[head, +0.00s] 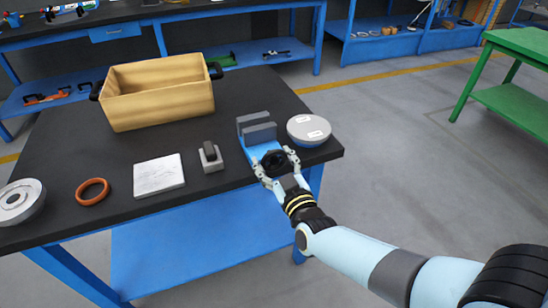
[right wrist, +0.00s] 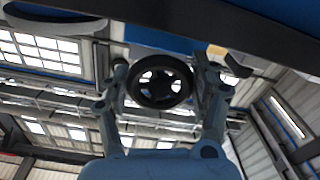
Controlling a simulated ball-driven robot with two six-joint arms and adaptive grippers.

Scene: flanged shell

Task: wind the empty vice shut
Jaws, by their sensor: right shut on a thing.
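The blue vice (head: 258,149) stands at the table's front right edge. Its two grey jaws (head: 262,133) stand apart with a narrow gap, and I see nothing between them. Its black handwheel (head: 274,162) faces the table's front. My right gripper (head: 273,168) reaches in from the front right and is shut on the handwheel, one finger on each side of its rim. In the right wrist view the spoked handwheel (right wrist: 160,82) sits between the two fingers (right wrist: 168,85). My left gripper is not in view.
A grey and blue round part (head: 310,130) stands close right of the vice. Left of it are a small grey block (head: 211,159), a white plate (head: 158,175), an orange ring (head: 93,191) and a grey flanged part (head: 20,201). A tan crate (head: 160,105) stands behind.

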